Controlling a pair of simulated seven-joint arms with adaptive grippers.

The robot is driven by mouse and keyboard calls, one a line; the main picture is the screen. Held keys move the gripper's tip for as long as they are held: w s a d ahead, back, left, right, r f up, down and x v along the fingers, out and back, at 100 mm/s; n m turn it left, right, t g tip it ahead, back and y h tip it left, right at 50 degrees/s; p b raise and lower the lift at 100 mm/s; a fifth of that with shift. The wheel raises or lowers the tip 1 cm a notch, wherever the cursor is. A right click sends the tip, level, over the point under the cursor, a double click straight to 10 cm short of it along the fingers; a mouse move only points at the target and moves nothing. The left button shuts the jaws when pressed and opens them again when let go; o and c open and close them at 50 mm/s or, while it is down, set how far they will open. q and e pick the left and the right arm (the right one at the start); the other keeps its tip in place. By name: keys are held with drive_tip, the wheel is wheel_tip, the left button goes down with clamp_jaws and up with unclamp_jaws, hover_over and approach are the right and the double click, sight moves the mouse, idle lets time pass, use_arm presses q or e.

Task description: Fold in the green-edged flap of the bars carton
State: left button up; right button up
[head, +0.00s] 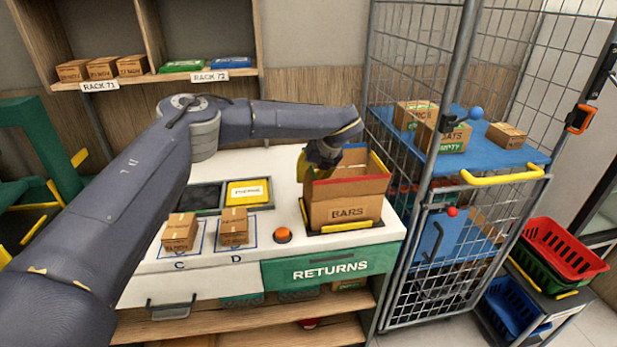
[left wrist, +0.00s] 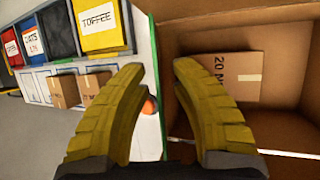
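A small box (left wrist: 232,78) lies inside the carton. My right gripper is not in view.
An orange button (head: 283,235) and small boxes (head: 180,231) on pads C and D sit left of the carton. A yellow-labelled bin (head: 248,193) is behind them. A wire cage (head: 440,230) stands close on the right.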

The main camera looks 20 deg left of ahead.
use_arm(q)
drive_tip(key=shift+f, duration=0.1)
drive_tip(key=shift+c, duration=0.5)
clamp_jaws()
drive_tip(key=y, duration=0.2)
drive_tip(key=g+y, duration=0.1)
drive_tip(key=shift+w+d+f+m, duration=0.15)
drive_tip(key=shift+w+d+m, duration=0.15)
drive_tip(key=shift+d, duration=0.1)
drive_tip(key=shift+d+f+m+g+y, duration=0.1)
drive_tip(key=shift+f+m+g+y, duration=0.15)
drive_tip(key=shift+y, duration=0.45)
drive_tip(key=shift+d+m+g+y, duration=0.15)
drive_tip(key=shift+g+y, duration=0.2)
drive_tip(key=shift+y, duration=0.35)
drive_tip(key=shift+a, duration=0.1)
drive_tip(key=shift+o, duration=0.5)
unclamp_jaws()
drive_tip(key=shift+r, duration=4.95)
